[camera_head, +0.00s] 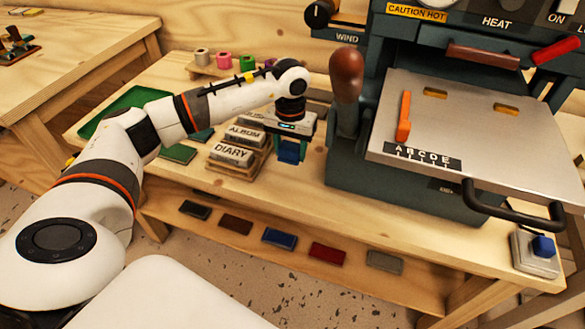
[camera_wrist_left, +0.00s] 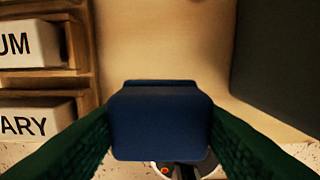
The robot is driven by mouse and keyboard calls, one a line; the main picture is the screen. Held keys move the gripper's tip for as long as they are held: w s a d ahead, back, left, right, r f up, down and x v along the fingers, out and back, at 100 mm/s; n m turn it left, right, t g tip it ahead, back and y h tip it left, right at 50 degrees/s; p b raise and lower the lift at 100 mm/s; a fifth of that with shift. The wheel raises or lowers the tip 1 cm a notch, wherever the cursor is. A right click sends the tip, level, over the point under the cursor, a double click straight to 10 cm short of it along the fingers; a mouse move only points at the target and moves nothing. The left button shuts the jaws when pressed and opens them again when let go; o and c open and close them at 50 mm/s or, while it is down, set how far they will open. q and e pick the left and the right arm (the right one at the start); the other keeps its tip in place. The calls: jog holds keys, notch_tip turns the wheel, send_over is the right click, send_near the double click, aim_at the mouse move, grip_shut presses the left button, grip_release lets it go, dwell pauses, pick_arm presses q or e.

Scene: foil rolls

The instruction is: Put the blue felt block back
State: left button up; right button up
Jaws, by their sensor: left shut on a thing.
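My left gripper (camera_head: 290,147) is shut on a dark blue block (camera_wrist_left: 160,122), which I take to be the blue felt block. In the left wrist view the block sits between the two green finger pads, which touch its sides. In the head view the gripper points down over the wooden bench, just right of the rack of lettered blocks (camera_head: 236,160). There the fingers hide most of the block. I cannot tell how high it is above the bench. My right gripper is not in view.
The dark press (camera_head: 400,190) with its metal plate stands close to the right of the gripper. A grey box with a blue top piece (camera_head: 543,247) is at the front right corner. Several coloured slabs lie on the lower shelf (camera_head: 350,280). A green tray (camera_head: 135,98) is at the left.

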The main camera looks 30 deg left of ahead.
aim_at(291, 175)
pick_arm(q)
notch_tip(291, 175, down, 2)
jog(key=shift+f, duration=0.1)
notch_tip(291, 175, down, 4)
jog(key=shift+r, duration=0.1)
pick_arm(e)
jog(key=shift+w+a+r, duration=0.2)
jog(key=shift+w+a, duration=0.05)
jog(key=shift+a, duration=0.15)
pick_arm(q)
jog(key=shift+f, duration=0.2)
jog(key=o, duration=0.9)
jog(key=shift+o, duration=0.2)
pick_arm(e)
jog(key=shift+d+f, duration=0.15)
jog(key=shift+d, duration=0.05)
pick_arm(q)
jog(key=shift+r, duration=0.1)
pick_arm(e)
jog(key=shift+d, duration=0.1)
